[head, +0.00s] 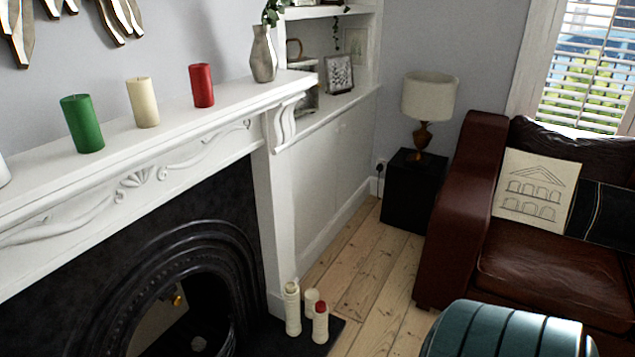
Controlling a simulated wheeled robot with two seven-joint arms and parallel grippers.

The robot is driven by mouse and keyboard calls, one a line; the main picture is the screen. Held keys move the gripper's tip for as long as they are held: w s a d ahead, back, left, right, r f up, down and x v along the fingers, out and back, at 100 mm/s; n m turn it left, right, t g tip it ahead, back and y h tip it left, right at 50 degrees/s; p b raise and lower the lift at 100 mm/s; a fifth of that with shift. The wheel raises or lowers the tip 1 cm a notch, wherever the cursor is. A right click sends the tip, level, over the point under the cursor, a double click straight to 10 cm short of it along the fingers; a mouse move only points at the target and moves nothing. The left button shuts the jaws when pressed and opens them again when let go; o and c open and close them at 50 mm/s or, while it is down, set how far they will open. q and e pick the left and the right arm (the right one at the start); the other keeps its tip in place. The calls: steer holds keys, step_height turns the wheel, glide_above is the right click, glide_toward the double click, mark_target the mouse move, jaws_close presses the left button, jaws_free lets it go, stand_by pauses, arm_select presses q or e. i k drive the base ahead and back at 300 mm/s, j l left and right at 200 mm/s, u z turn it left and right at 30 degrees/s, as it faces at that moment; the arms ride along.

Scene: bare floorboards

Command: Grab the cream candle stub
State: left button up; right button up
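A cream candle (143,103) stands upright on the white mantelpiece (230,103). It is a short cylinder with a dark wick on top. A green candle (82,124) stands to its left and a red candle (202,86) to its right, both apart from it. A white object at the picture's left edge is cut off, so I cannot tell what it is. Neither of my grippers is in the head view.
A grey vase (264,54) stands at the mantelpiece's right end. Below are a black fireplace (200,240) and pale candle-like objects (292,308) on the hearth. A teal pouf (500,330) and brown sofa (550,275) are right. Some floorboards (365,270) are clear.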

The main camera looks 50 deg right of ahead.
mark_target(291, 287)
steer(key=z, duration=1.45)
steer(key=u, duration=0.3)
steer(key=i+l+u, duration=0.35)
steer(key=l+u, duration=0.2)
steer(key=i+l+u, duration=0.1)
steer(key=l, duration=0.25)
steer(key=i+l+u, duration=0.1)
steer(key=i+l, duration=0.15)
steer(key=l, duration=0.15)
steer(key=i+l, duration=0.15)
steer(key=l, duration=0.25)
steer(key=i+l+u, duration=0.15)
steer(key=l, duration=0.25)
steer(key=i+l, duration=0.15)
steer(key=l, duration=0.25)
steer(key=i+l, duration=0.1)
steer(key=l, duration=0.25)
steer(key=i+l, duration=0.15)
steer(key=l, duration=0.25)
steer(key=i+l, duration=0.1)
steer(key=l, duration=0.3)
